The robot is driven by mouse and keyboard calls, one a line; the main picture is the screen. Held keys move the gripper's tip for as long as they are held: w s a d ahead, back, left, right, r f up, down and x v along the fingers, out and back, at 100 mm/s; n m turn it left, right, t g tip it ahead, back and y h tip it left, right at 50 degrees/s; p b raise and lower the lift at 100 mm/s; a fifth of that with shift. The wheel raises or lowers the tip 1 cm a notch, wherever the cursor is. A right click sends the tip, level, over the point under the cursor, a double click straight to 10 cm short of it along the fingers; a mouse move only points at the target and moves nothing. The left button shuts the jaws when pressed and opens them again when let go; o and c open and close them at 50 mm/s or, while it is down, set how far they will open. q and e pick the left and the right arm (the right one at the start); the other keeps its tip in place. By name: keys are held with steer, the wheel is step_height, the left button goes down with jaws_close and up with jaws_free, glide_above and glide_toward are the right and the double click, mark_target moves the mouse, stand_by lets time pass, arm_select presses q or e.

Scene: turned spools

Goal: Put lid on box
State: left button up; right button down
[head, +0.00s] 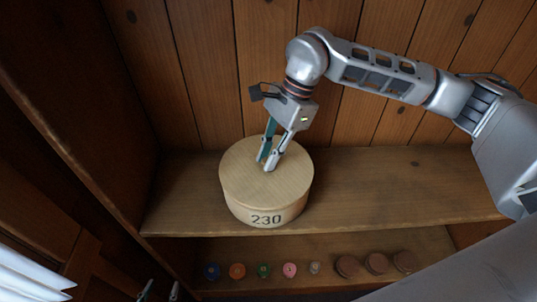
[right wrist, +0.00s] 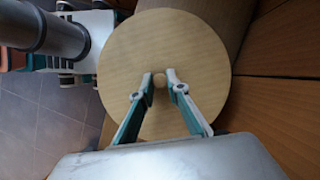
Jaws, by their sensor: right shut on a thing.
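A round pale wooden box (head: 265,219) marked "230" stands on the upper shelf in the head view. Its round pale lid (head: 240,171) covers the top and lines up closely with the wall. I cannot make out a gap between them. My right gripper (head: 267,164) comes from above and is shut on the small round knob at the lid's middle. In the right wrist view the lid (right wrist: 190,40) is a plain disc, with the knob (right wrist: 160,81) between the fingertips. My left gripper (head: 160,290) shows only its fingertips, apart, at the bottom edge of the head view.
The upper shelf (head: 400,185) is clear right of the box. A plank wall (head: 190,70) rises behind it. Several coloured spools (head: 237,271) and brown round pieces (head: 376,263) stand in a row on the lower shelf (head: 330,245). A dark cabinet side (head: 90,130) bounds the left.

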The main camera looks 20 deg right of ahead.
steer(key=shift+f, duration=0.2)
steer(key=c, duration=1.9)
jaws_free()
steer(key=shift+o, duration=0.4)
steer(key=o, duration=0.4)
steer(key=shift+c, duration=0.2)
steer(key=shift+r+p, duration=0.4)
steer(key=shift+r, duration=0.45)
steer(key=shift+r+p, duration=1.9)
steer(key=shift+r, duration=1.55)
